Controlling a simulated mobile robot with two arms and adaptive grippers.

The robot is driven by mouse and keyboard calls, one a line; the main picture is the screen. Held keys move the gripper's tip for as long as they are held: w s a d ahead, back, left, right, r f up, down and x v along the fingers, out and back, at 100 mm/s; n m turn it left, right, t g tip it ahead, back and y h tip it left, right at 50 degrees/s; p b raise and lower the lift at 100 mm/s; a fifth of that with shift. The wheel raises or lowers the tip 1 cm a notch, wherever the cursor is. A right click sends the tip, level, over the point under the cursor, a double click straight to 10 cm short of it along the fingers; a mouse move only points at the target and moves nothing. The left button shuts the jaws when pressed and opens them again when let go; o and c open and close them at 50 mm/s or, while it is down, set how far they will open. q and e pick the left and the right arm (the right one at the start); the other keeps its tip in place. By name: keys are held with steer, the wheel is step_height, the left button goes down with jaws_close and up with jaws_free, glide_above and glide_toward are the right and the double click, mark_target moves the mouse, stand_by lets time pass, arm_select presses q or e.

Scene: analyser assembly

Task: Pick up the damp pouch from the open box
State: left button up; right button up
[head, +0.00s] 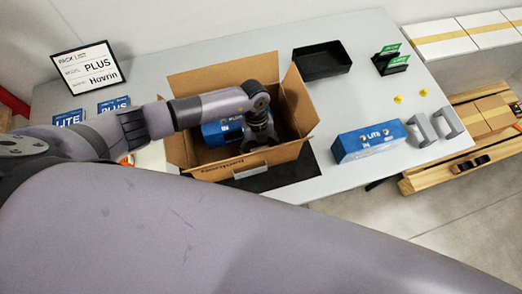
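The open cardboard box (213,172) stands on the table with its flaps spread. My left gripper (261,143) is inside the box, pointing down near its middle. Its fingertips are small and dark here, so I cannot tell whether they are open or shut, or whether they touch anything. A blue unit (222,132) with white lettering lies in the box, left of the gripper and partly hidden by my arm. I cannot make out the damp pouch; my arm and the box walls hide part of the inside. My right gripper is out of view.
A blue LITE box (368,142) and two grey brackets (435,127) stand right of the box. A black tray (321,61), yellow pieces (398,99) and a black holder with green cards (391,60) are behind. A framed sign (88,66) stands at the left.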

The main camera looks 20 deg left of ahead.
arm_select(q)
steer(key=c, duration=1)
steer(key=shift+c, duration=0.2)
steer(key=shift+r, duration=0.1)
